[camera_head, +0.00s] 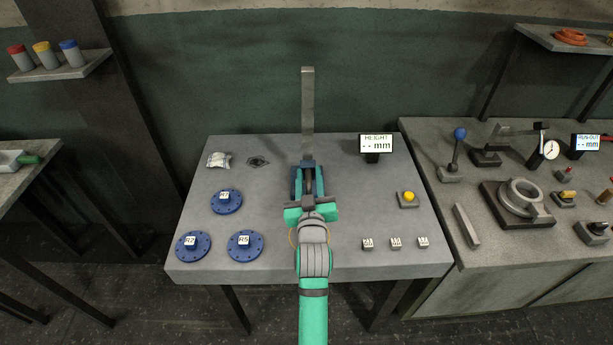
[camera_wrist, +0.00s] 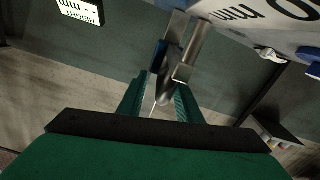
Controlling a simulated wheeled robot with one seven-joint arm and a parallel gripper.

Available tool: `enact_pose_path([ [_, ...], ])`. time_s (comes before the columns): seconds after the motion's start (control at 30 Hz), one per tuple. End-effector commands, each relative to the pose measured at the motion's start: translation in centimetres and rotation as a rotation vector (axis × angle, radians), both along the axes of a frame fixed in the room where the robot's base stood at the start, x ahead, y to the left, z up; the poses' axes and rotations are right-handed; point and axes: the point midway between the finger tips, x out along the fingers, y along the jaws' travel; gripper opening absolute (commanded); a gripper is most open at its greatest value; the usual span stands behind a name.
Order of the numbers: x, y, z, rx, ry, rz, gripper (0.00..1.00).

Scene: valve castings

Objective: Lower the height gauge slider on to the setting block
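The height gauge's tall grey column (camera_head: 308,98) stands upright at the back middle of the table. Its blue slider (camera_head: 307,163) is low on the column, and blue and grey slider parts show in the wrist view (camera_wrist: 159,56). My gripper (camera_head: 309,183) is in front of the gauge at slider height. In the wrist view its two teal fingers (camera_wrist: 160,92) are apart, with a grey rounded part between them; a gap shows on the left side. I cannot make out the setting block; my gripper and arm hide the gauge's foot.
The height display (camera_head: 376,144) reads "-- mm". A yellow button (camera_head: 408,197) is at the right. Small marked blocks (camera_head: 395,243) lie front right. The right bench (camera_head: 470,265) holds other fixtures.

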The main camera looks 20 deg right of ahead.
Motion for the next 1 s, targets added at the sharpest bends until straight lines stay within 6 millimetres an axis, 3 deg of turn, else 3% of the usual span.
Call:
enact_pose_path([
  [0.37, -0.5, 0.4, 0.0, 0.001, 0.0, 0.004, 0.31],
  [0.8, -7.5, 2.1, 0.0, 0.001, 0.001, 0.004, 0.31],
  [1.0, -9.7, 2.5, 0.0, 0.001, 0.0, 0.003, 0.31],
])
